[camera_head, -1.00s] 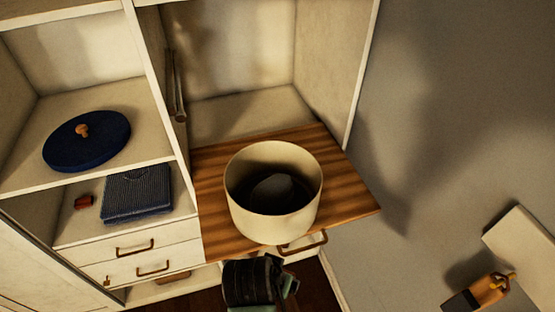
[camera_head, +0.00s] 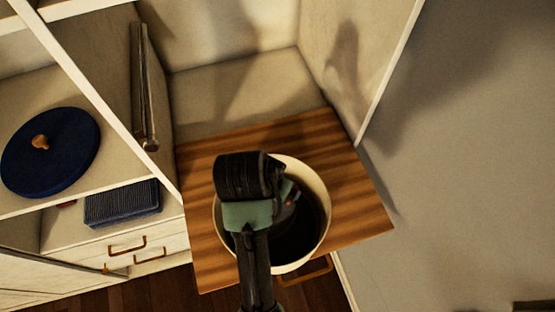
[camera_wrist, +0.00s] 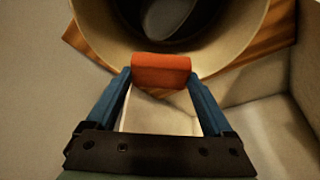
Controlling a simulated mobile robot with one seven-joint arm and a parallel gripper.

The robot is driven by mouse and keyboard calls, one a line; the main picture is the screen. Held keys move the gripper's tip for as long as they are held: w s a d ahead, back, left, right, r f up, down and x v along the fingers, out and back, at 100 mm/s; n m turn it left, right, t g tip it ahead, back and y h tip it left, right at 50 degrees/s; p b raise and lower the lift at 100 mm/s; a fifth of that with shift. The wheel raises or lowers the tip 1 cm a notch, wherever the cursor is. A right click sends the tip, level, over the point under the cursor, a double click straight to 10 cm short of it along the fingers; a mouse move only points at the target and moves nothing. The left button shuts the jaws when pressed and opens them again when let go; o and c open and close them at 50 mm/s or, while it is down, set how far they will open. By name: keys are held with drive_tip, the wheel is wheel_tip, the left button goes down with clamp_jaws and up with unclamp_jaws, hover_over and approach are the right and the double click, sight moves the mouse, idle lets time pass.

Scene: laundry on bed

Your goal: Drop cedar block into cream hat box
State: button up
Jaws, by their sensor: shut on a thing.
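The cream hat box (camera_head: 323,208) stands upright and open on a striped wooden board, and a grey rounded thing lies inside it. My gripper (camera_head: 290,197) is over the box opening in the head view, its wrist covering the left part of the rim. In the wrist view, its blue fingers are shut on the orange-red cedar block (camera_wrist: 160,70), one finger at each end. The block overlaps the near rim of the hat box (camera_wrist: 222,58) in that view. Its exact height above the rim is hard to tell.
The wooden board (camera_head: 355,200) sticks out from a cream cabinet. A metal rod (camera_head: 147,90) stands by the divider. A grey wall (camera_head: 460,150) is at right.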

drive_tip(key=shift+s+f+b, duration=0.45)
drive_tip(key=shift+f+b, duration=0.25)
drive_tip(key=shift+b, duration=0.2)
wheel_tip(320, 180, down, 4)
drive_tip(key=b, duration=0.5)
drive_tip(key=shift+w+f, duration=0.1)
drive_tip(key=shift+f, duration=0.1)
drive_tip(key=o, duration=1.1)
drive_tip(key=shift+r, duration=0.15)
